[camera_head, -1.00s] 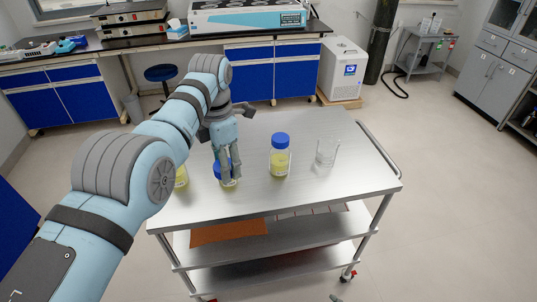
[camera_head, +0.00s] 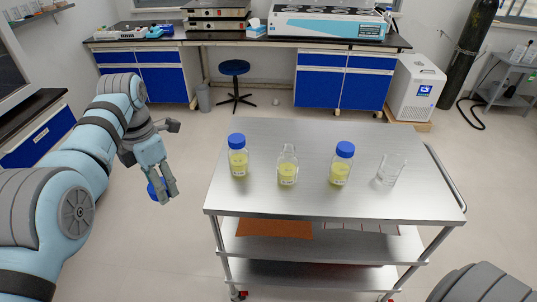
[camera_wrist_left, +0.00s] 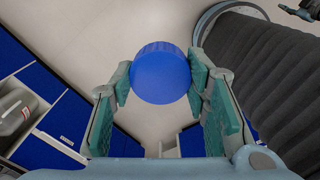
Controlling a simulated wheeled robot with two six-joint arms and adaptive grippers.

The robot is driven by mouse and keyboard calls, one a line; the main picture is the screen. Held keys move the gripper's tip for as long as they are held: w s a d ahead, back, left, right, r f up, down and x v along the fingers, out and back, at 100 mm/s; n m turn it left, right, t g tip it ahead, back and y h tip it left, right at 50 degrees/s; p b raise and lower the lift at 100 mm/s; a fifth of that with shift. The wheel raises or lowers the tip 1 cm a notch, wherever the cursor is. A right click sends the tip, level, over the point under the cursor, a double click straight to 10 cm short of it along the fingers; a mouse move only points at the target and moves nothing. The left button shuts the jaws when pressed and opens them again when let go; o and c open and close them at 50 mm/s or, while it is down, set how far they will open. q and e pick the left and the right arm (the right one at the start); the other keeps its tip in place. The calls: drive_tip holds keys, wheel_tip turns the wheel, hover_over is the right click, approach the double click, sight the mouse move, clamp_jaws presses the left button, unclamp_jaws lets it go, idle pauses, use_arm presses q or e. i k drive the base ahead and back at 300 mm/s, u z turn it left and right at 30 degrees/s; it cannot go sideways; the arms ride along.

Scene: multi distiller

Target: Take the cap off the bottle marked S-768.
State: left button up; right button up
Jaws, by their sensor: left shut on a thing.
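My left gripper (camera_head: 168,190) is shut on a blue cap (camera_head: 155,190), off the cart's left side and above the floor. In the left wrist view the cap (camera_wrist_left: 162,73) sits between the two fingertips (camera_wrist_left: 158,85). An uncapped clear bottle (camera_head: 288,172) with yellow liquid stands upright on the cart. Two similar bottles with blue caps flank it, a left one (camera_head: 238,160) and a right one (camera_head: 341,168). The bottle labels are too small to read. My right gripper is out of view.
A blue stool (camera_head: 234,69) stands behind the cart. Lab benches with blue cabinets (camera_head: 338,88) line the back. Floor shows between my left gripper and the cart.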

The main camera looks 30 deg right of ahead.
sight(288, 162)
drive_tip(key=u, duration=0.25)
drive_tip(key=i, duration=1)
